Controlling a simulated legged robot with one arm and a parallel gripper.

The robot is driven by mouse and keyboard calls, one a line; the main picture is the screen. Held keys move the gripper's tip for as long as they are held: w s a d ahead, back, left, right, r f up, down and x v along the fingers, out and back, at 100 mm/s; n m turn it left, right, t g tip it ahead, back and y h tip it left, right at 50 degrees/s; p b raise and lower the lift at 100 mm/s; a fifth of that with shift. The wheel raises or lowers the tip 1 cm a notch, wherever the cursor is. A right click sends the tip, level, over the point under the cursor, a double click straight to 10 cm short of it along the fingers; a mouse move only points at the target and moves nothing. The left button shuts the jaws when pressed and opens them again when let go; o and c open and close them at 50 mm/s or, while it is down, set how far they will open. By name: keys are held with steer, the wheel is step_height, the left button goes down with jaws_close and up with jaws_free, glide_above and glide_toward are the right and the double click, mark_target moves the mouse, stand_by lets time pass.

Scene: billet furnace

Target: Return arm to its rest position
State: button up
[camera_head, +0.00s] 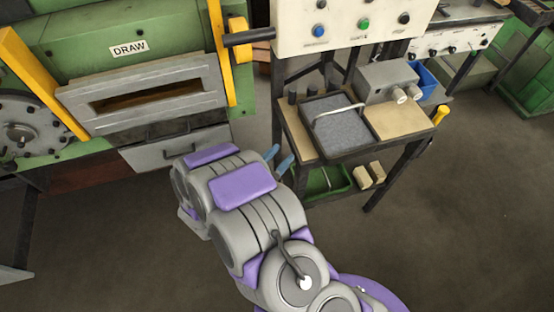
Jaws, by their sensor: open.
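My arm (250,215), grey with purple pads, reaches up from the bottom right of the head view toward the furnace. Only the two blue-grey fingertips of my gripper (278,160) show, past the arm's right side. They stand apart with nothing visible between them. The rest of the gripper is hidden behind the arm. In the picture, the fingertips lie just left of the work table. I cannot tell how far they are from it.
The green furnace with its "DRAW" label (129,48) and slotted door (150,92) stands at the left. A work table (397,118) holds a grey tray (338,131) and a grey box (387,80). A control panel (350,28) stands behind. The floor (450,220) at right is clear.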

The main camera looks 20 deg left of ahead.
steer(key=shift+s+a, duration=0.15)
steer(key=shift+s, duration=0.3)
stand_by(0.3)
steer(key=w+a+r+g+y, duration=0.3)
steer(key=w+a+g+y, duration=0.3)
steer(key=w+a+y, duration=0.15)
steer(key=s+d+r+n+g+y, duration=0.5)
steer(key=s+d+r, duration=0.35)
steer(key=r, duration=0.45)
steer(key=s+d+r+g+h, duration=0.2)
steer(key=s+d+g+h, duration=0.3)
steer(key=s+d, duration=1.9)
steer(key=d+g, duration=0.2)
steer(key=d, duration=0.1)
steer(key=shift+s+r+m+h, duration=0.15)
steer(key=shift+r+m+h, duration=0.05)
steer(key=shift+m+h, duration=0.15)
